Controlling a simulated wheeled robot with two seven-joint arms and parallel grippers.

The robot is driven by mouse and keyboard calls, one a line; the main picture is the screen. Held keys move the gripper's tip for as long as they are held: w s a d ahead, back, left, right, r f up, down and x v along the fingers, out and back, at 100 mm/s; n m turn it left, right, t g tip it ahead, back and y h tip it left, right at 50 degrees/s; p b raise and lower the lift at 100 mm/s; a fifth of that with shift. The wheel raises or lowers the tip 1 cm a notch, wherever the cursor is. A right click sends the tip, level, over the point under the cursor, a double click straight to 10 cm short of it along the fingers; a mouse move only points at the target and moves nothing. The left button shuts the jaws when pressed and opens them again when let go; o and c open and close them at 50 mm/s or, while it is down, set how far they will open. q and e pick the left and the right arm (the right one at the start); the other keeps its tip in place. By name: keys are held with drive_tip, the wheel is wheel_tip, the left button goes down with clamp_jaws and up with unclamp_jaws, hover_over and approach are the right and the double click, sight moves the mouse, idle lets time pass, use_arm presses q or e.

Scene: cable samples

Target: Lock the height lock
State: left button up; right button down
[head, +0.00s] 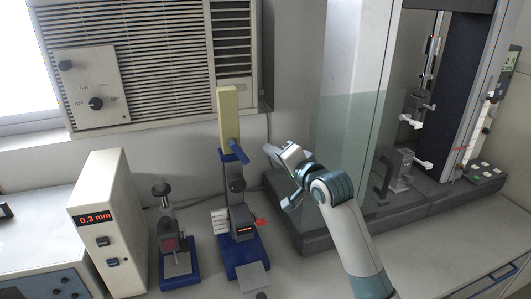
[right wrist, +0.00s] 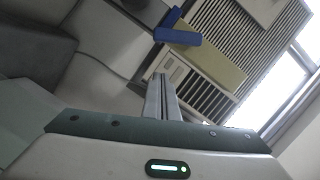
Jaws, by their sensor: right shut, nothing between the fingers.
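A stand with a blue base (head: 242,252) and a pale yellow upright column (head: 227,115) stands left of centre in the head view. A blue lever (head: 238,152), which looks like the height lock, sticks out from the column towards the lower right. In the right wrist view the blue lever (right wrist: 178,36) lies beyond the fingertips, beside the yellow column (right wrist: 216,66). My right gripper (head: 272,151) is shut and empty, a short way right of the lever and apart from it. Its closed fingers (right wrist: 160,82) show in the right wrist view. My left gripper is out of view.
A white meter box (head: 108,225) reading 0.3 mm and a smaller blue-based stand (head: 178,268) stand to the left. A large test machine (head: 440,200) with a clear greenish panel (head: 345,145) stands right. A wall unit (head: 150,60) is behind.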

drive_tip(key=b+v, duration=0.2)
drive_tip(key=v, duration=0.5)
drive_tip(key=shift+s+r, duration=0.2)
drive_tip(key=shift+s, duration=0.2)
